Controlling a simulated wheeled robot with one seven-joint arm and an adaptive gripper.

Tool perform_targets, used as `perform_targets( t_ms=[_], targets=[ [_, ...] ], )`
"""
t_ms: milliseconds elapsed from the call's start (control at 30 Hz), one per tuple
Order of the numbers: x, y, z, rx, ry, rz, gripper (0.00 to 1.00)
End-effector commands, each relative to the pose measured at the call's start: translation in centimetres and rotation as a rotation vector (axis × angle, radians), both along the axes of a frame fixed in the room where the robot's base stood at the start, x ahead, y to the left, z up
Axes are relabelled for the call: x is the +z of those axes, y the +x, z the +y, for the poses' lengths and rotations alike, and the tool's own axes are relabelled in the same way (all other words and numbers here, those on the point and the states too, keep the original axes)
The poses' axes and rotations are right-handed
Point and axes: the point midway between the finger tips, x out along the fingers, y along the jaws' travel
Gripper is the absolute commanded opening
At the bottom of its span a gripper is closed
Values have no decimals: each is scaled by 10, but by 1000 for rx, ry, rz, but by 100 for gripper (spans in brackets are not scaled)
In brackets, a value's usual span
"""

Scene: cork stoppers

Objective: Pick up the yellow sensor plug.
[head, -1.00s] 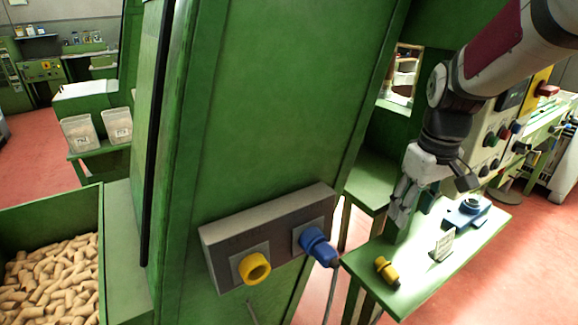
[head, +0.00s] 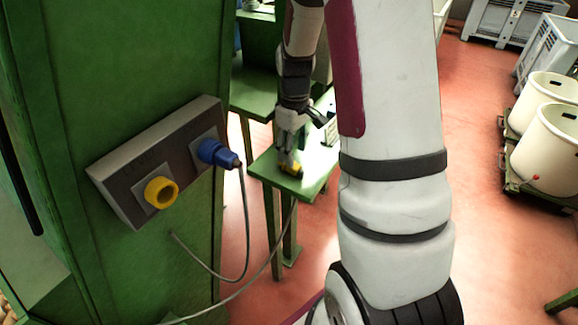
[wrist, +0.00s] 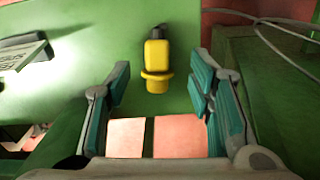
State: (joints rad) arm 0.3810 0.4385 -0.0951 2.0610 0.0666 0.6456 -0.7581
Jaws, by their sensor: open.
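The yellow sensor plug (head: 291,168), with a black end, lies on a small green table (head: 262,168). In the wrist view, the plug (wrist: 156,62) lies lengthwise away from me with its yellow flange nearer. My gripper (head: 288,153) is just above the plug, pointing down. In the wrist view, my gripper (wrist: 160,85) is open, its teal-padded fingers on either side of the plug's line. The plug shows in the gap, slightly beyond the fingertips, and nothing is held. In the head view my fingers partly hide the plug.
A grey socket box (head: 116,178) on the green cabinet has a yellow socket (head: 161,192) and a blue plug (head: 217,153) with a hanging cable. White tubs (head: 552,140) stand far right.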

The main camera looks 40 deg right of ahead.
Motion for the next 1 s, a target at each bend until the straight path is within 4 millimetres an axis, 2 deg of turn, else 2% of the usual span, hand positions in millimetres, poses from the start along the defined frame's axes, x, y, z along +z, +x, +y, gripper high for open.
perform_targets(
  t_ms=[167,400,500,767,1000],
  targets=[
    [-12,-1,-1,-1,1,0,48],
    [-46,-5,-3,0,1,2,48],
    [-54,-5,-4,0,1,1,48],
    [-55,-4,-4,0,-1,-1,48],
    [-55,-4,-4,0,-1,0,0]
  ],
)
